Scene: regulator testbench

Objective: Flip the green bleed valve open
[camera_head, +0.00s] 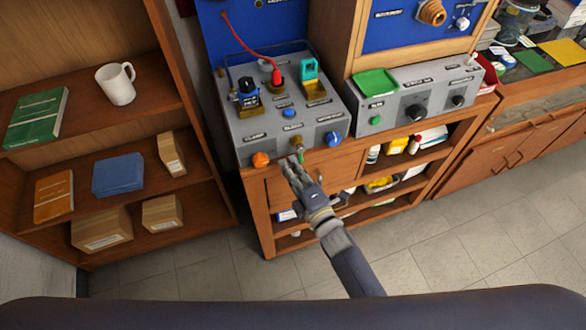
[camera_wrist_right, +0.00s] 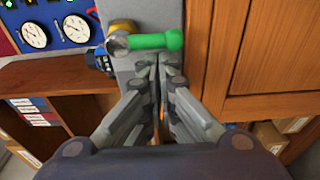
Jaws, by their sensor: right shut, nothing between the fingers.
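The green bleed valve (camera_head: 298,149) is at the front edge of the grey test bench, between an orange knob and a blue knob. In the right wrist view its green handle (camera_wrist_right: 158,40) lies across the picture, pointing right from a brass body (camera_wrist_right: 120,40). My right gripper (camera_head: 290,161) is shut and empty, its fingertips close to the handle in the head view. In the wrist view the fingertips (camera_wrist_right: 158,62) are just below the handle; I cannot tell whether they touch it. My left gripper is not in view.
The grey bench (camera_head: 240,125) carries an orange knob (camera_head: 261,159), a blue knob (camera_head: 333,139) and a red hose (camera_head: 249,45). The wooden cabinet front (camera_head: 275,195) is below my fingers.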

